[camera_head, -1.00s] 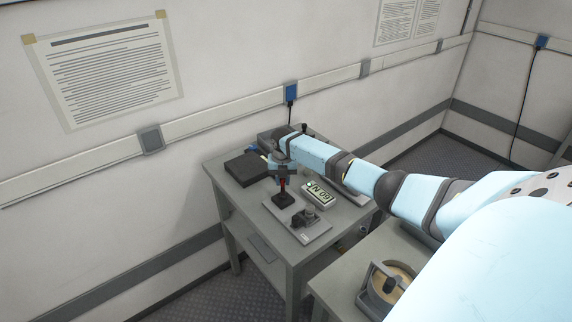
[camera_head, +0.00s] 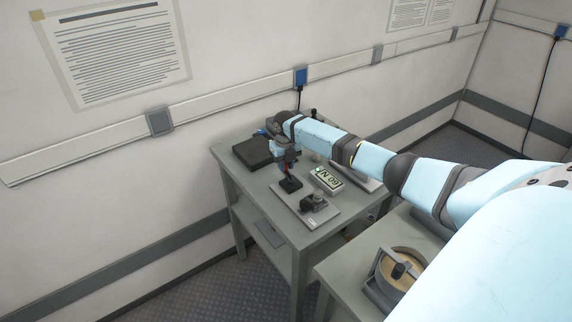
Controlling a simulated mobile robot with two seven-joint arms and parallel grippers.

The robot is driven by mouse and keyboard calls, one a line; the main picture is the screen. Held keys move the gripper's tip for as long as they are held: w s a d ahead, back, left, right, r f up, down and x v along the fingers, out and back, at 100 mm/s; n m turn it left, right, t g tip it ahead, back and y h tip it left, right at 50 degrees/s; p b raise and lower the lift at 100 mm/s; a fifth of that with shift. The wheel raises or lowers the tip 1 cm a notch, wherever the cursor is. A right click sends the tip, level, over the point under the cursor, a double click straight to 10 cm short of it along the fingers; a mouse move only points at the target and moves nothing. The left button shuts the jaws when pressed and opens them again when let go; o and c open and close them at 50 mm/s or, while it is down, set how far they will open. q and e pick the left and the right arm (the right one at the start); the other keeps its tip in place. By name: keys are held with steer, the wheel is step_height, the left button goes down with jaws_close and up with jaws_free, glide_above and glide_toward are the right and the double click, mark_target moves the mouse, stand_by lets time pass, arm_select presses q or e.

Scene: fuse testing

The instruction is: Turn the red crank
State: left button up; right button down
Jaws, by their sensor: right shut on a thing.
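The red crank stands upright from a small black base (camera_head: 290,186) on a grey plate (camera_head: 318,216) on the far table. My right gripper (camera_head: 288,168) points down from above and is shut on the crank's upper part. The gripper hides most of the crank, and only a little dark red shows just above the base. My left gripper is out of view.
A small display reading "60 N" (camera_head: 327,180) with a green light lies right of the crank. A dark clamp-like part (camera_head: 313,201) sits on the plate. A black box (camera_head: 253,152) is behind left. A round device (camera_head: 400,270) stands on the nearer table.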

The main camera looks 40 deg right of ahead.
steer(key=c, duration=1)
jaws_free()
step_height(320, 180, up, 14)
steer(key=shift+f+b, duration=0.1)
steer(key=shift+b, duration=0.5)
steer(key=shift+s+a, duration=0.1)
